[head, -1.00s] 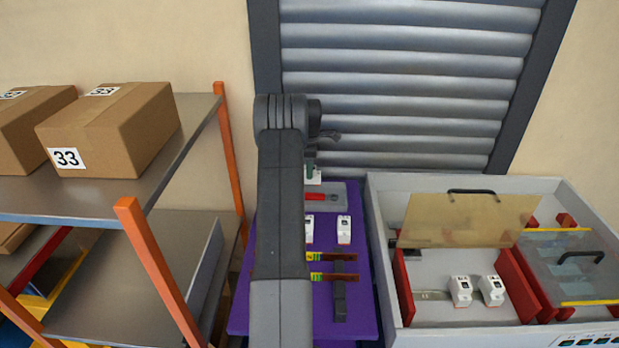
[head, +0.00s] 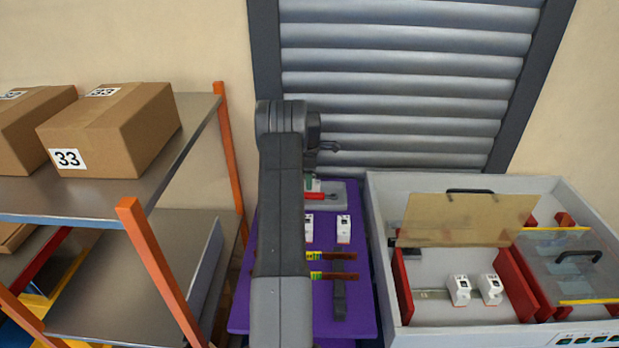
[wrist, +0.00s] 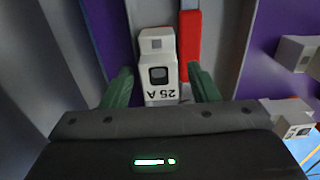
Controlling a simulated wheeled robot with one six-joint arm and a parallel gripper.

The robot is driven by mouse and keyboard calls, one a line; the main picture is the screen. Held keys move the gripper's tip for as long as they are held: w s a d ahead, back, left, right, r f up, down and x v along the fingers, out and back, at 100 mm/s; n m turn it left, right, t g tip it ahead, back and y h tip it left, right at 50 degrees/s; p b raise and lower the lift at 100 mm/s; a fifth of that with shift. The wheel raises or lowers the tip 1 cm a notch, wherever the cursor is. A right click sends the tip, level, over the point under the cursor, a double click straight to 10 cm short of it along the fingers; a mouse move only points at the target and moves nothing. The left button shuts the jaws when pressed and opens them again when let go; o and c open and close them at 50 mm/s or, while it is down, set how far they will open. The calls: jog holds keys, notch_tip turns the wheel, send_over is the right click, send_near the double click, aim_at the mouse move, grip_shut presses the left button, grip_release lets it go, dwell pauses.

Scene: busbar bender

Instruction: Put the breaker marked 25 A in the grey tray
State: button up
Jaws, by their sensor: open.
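The breaker marked 25 A (wrist: 158,65) is white with a dark toggle; its label reads upside down in the wrist view. It is between the two green fingers of my gripper (wrist: 160,87), with a gap on each side. The gripper is open. The breaker appears to rest in the grey tray (wrist: 225,40), beside a red-handled item (wrist: 189,42). In the head view the grey tray (head: 336,198) is at the back of the purple table, and my gripper (head: 309,183) is at its left part, mostly hidden by my arm.
Two more white breakers (head: 344,229) (head: 308,226) stand on the purple table (head: 362,300), near busbar pieces (head: 334,276). A grey enclosure (head: 450,322) with breakers and an amber cover (head: 468,219) is at right. Shelving with boxes (head: 110,130) is at left.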

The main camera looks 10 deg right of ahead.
notch_tip(320, 180, up, 12)
jog(key=b, duration=0.1)
jog(key=shift+r, duration=0.2)
dwell(0.3)
